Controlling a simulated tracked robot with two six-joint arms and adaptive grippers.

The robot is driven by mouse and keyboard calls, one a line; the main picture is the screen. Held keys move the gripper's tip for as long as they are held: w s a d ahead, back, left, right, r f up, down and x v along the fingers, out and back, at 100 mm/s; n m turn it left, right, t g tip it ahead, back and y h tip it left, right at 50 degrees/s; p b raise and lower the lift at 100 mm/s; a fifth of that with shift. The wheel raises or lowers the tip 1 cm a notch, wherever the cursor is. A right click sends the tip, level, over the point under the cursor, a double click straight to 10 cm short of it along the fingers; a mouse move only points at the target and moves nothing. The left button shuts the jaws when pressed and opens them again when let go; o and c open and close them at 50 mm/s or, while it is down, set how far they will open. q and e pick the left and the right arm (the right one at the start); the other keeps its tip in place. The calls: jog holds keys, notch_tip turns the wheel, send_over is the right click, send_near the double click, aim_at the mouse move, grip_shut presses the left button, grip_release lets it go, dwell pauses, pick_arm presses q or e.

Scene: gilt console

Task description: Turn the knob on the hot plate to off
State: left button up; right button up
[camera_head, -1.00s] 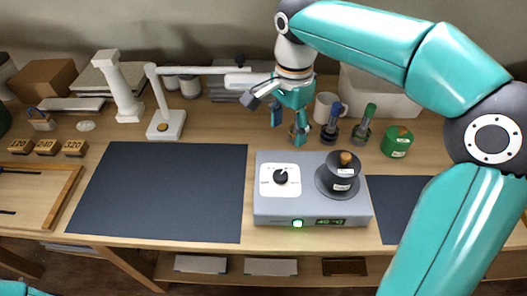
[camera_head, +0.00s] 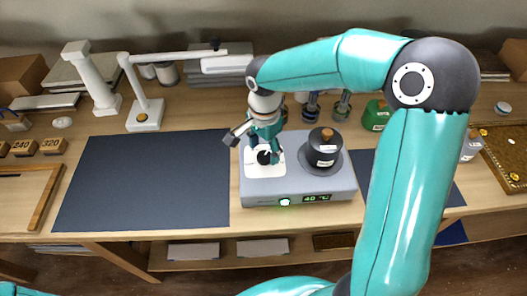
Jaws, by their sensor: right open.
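The hot plate (camera_head: 300,186) is a grey box on the wooden table, with a lit green light and a display reading about 40 °C on its front. Its black knob (camera_head: 264,157) sits on a white dial panel at the left of its top. A dark lidded pot (camera_head: 323,150) stands on the round plate at the right. My right gripper (camera_head: 262,150) is open, pointing down over the knob; its fingers partly cover the panel. I cannot tell whether the fingers touch the knob. My left gripper is not in view.
A dark mat (camera_head: 145,184) lies clear to the left of the hot plate. A white lamp (camera_head: 145,113) stands behind it, its arm reaching right. Several bottles and a green tin (camera_head: 376,115) stand behind the hot plate. My right arm covers the right side.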

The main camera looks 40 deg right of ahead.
jog(key=shift+f, duration=0.85)
jog(key=c, duration=1.1)
jog(key=shift+a, duration=0.1)
jog(key=shift+c, duration=0.2)
jog(key=shift+w, duration=0.1)
